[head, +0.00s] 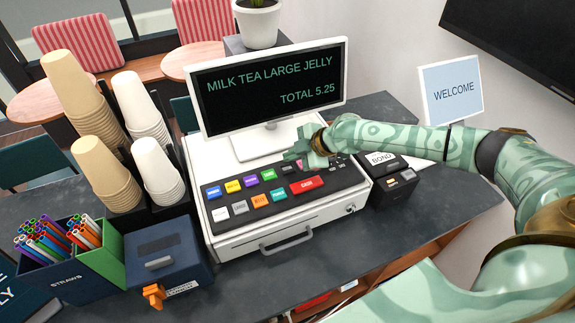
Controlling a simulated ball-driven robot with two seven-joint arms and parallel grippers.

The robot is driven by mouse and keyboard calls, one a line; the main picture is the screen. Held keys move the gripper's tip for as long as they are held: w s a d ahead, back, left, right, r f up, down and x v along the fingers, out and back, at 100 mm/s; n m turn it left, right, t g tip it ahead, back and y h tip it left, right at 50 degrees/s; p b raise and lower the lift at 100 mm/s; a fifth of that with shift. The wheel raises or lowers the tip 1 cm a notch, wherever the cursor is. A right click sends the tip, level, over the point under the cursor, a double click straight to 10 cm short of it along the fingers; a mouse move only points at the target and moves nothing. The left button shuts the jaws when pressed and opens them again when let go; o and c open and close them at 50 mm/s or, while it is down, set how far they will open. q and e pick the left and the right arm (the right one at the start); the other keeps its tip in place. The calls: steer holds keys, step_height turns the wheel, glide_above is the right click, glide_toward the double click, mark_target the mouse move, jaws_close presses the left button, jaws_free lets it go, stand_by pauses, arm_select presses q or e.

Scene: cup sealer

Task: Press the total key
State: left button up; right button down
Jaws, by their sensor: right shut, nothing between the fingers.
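The cash register (290,238) is white with a black key panel (230,193) of coloured keys. Its screen (268,88) reads "MILK TEA LARGE JELLY" and "TOTAL 5.25". A wide red key (306,185) sits at the right of the front rows. The key labels are too small to read surely, so I cannot tell which is the total key. My right gripper (292,157) is shut and empty over the back right part of the panel, hiding some keys there. I cannot tell whether it touches one. My left gripper is not in view.
Cup stacks (100,150) stand in a dark holder left of the register. A straw box (60,270) and a dark blue box (165,258) are at the front left. A small black printer (393,183) stands right of the register. The counter (440,215) is clear further right.

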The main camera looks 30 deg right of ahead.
mark_target(292, 170)
step_height(292, 170, up, 4)
steer(key=shift+f+p, duration=0.2)
steer(key=shift+p, duration=1)
steer(key=shift+f, duration=0.1)
steer(key=shift+s, duration=0.1)
